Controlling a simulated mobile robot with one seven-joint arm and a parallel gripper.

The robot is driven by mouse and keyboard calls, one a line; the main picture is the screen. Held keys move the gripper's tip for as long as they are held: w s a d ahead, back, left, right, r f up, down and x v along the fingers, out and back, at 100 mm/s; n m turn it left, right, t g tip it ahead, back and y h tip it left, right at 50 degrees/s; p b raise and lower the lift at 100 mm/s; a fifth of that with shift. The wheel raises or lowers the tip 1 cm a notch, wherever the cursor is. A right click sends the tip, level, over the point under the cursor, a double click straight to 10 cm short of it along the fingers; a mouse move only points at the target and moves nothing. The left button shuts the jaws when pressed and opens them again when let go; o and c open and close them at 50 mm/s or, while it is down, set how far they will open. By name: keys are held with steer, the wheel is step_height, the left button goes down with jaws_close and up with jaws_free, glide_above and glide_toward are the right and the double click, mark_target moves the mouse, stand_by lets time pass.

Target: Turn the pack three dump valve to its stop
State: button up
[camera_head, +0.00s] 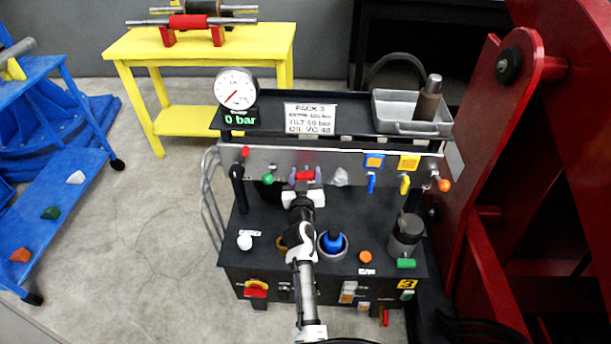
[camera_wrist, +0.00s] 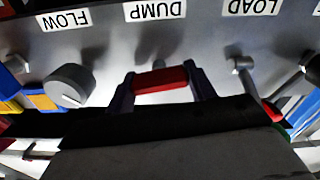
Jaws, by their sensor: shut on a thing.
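The dump valve's red handle (camera_head: 305,175) lies crosswise on the grey panel (camera_head: 270,160) of pack three. In the wrist view the handle (camera_wrist: 160,79) sits under the upside-down DUMP label (camera_wrist: 157,11), level but for a slight tilt. My gripper (camera_head: 304,181) reaches the panel from the front and is shut on the handle, one finger at each end. The fingers also show in the wrist view (camera_wrist: 163,88). The valve's stem is mostly hidden behind the handle. The gauge (camera_head: 236,88) above shows a green 0 bar readout.
Close beside the handle are the grey FLOW knob (camera_wrist: 70,85) and the LOAD lever (camera_wrist: 245,75). Blue (camera_head: 371,183) and yellow (camera_head: 405,184) levers hang further right. A blue-topped item (camera_head: 333,241) and a grey canister (camera_head: 406,236) stand on the black deck below.

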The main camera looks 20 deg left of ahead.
steer(key=n, duration=0.4)
steer(key=shift+a+n, duration=0.1)
steer(key=shift+n, duration=0.2)
steer(key=n, duration=0.3)
steer(key=shift+r+n, duration=0.1)
steer(key=shift+n, duration=0.2)
steer(key=n+p, duration=0.1)
steer(key=n, duration=0.3)
steer(key=shift+a, duration=0.1)
steer(key=shift+n+p, duration=0.3)
steer(key=shift+n, duration=1.6)
steer(key=o, duration=1)
steer(key=shift+f, duration=0.2)
steer(key=shift+s+f, duration=0.1)
